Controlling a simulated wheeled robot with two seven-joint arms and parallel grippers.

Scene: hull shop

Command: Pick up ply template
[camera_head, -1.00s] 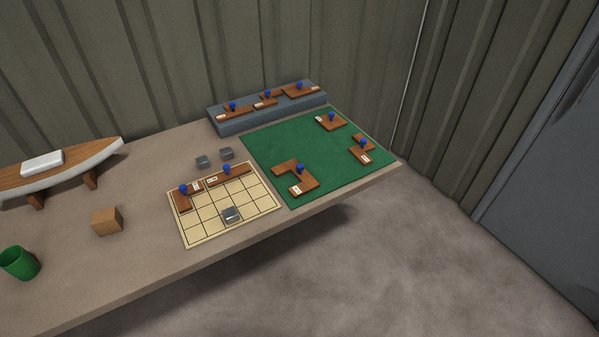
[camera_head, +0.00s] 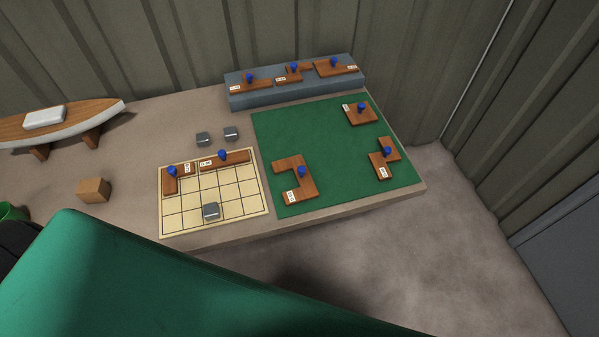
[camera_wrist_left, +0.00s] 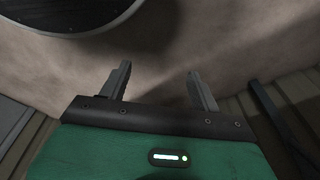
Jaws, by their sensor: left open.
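Several brown wooden ply templates with blue knobs and white labels lie on the bench. On the green mat (camera_head: 330,172) are a C-shaped template (camera_head: 299,188), a squarish template (camera_head: 359,115) and a stepped template (camera_head: 377,166). On the gridded board (camera_head: 232,194) are an L-shaped template (camera_head: 169,182) and a straight template (camera_head: 224,160). Three more, including one template (camera_head: 250,87) at the left end, sit on the grey raised block. In the left wrist view my left gripper (camera_wrist_left: 158,84) is open and empty, with no template near it. My right gripper is not in view.
The grey block (camera_head: 290,96) stands along the bench back. A grey metal block (camera_head: 211,211) rests on the board; two more lie behind it. My green arm covers the front.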

